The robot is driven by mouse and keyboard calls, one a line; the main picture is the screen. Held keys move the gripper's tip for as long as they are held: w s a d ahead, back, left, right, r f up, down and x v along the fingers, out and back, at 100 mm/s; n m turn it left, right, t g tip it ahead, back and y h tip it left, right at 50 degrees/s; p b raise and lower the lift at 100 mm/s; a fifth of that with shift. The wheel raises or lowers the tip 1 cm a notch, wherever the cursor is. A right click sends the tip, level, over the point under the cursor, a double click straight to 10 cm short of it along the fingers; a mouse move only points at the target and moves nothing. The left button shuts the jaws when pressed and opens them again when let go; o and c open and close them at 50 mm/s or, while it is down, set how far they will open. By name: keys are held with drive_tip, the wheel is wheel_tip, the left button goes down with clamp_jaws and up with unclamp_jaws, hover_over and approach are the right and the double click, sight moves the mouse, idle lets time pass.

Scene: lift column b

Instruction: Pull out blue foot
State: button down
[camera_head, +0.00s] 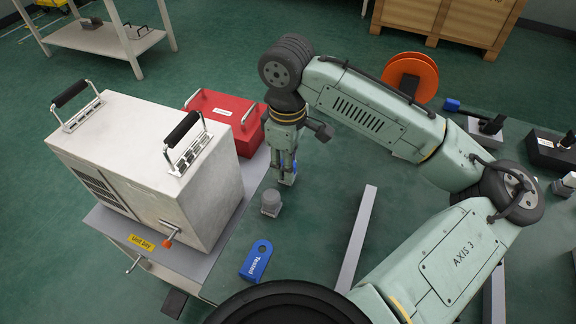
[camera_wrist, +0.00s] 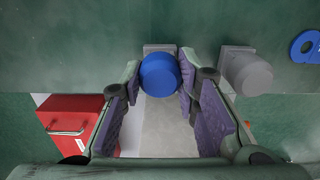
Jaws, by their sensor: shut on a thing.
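The blue foot (camera_wrist: 160,76) is a round blue piece between my fingertips in the wrist view, with a grey block (camera_wrist: 160,48) showing just beyond it. My gripper (camera_head: 285,168) points down and is shut on the blue foot. In the head view only a little blue (camera_head: 293,165) shows at the fingertips, above a pale grey block (camera_head: 287,179). The fingers hide most of the foot there. I cannot tell whether the foot is still seated in the block.
A grey round piece (camera_head: 270,203) stands close beside the gripper. A blue tag (camera_head: 257,260) lies nearer. A large white case (camera_head: 145,165) and a red box (camera_head: 225,118) stand to the left. A pale bar (camera_head: 356,238) lies to the right, with open green surface around it.

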drive_tip(key=shift+r+p, duration=0.75)
drive_tip(key=shift+r+p, duration=1.85)
drive_tip(key=shift+r, duration=0.1)
